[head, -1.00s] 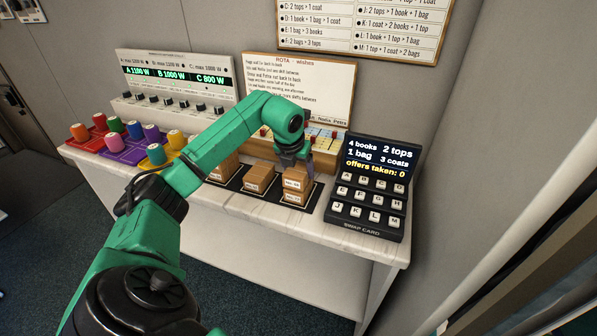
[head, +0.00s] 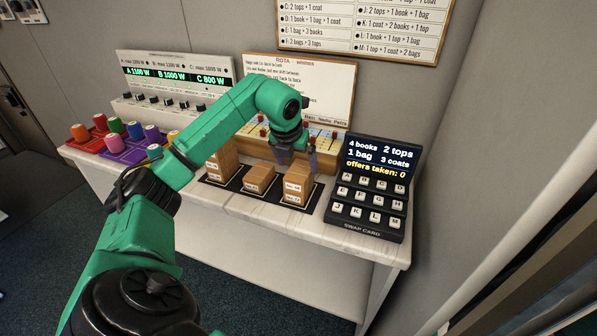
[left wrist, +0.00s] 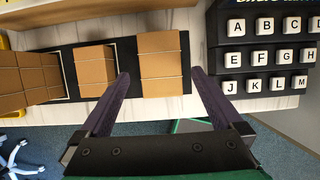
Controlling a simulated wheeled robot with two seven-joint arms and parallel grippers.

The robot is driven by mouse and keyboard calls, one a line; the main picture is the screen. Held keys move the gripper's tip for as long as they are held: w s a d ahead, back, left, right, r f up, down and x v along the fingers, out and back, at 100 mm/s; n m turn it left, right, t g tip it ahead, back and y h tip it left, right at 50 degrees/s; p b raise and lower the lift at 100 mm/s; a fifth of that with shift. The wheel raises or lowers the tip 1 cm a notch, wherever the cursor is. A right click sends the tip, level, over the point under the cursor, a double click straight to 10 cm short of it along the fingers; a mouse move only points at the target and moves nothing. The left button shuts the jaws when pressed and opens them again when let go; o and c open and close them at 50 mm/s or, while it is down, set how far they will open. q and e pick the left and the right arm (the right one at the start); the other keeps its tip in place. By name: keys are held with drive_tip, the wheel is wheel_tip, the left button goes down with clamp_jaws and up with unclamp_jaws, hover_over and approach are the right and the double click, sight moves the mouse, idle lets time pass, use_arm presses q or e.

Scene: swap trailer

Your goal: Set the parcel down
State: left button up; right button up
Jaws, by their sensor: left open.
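Brown cardboard parcels stand in three places on a black mat (head: 275,197) on the counter. The right pile (head: 297,190) looks like two parcels, one on the other; a low parcel (head: 257,178) is in the middle, and a taller stack (head: 219,166) is at the left. My left gripper (head: 298,160) is open and empty, above the right pile. In the left wrist view its two dark fingers (left wrist: 160,76) are spread wide, with the right pile's top parcel (left wrist: 160,60) ahead between the tips, apart from both. My right gripper is not seen.
A black swap-card panel (head: 370,190) with lettered keys stands close right of the mat. Behind are the rota board (head: 300,80) and a tray with small pegs (head: 318,133). Coloured cups (head: 115,125) stand at the left. The counter's front strip (head: 240,208) is clear.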

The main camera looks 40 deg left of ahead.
use_arm(q)
drive_tip(key=v, duration=0.7)
